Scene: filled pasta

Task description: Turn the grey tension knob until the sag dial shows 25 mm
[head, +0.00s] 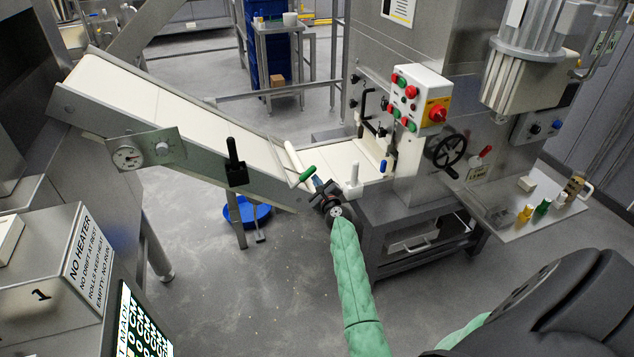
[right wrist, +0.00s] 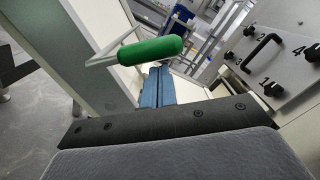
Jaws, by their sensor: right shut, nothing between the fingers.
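The grey tension knob (head: 162,149) sits on the same plate, just right of the dial. My right gripper (head: 318,184) is shut and empty near the conveyor's lower end, well to the right of the knob. In the right wrist view its blue fingers (right wrist: 157,86) are together, just below a green handle (right wrist: 150,50). My left gripper is not in view.
The sloped conveyor (head: 190,110) runs down to the machine with a red-and-green button box (head: 420,95). A black handle (head: 235,160) and a white handle (head: 353,180) stick up along the conveyor's side. A blue bowl (head: 247,212) lies on the floor below.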

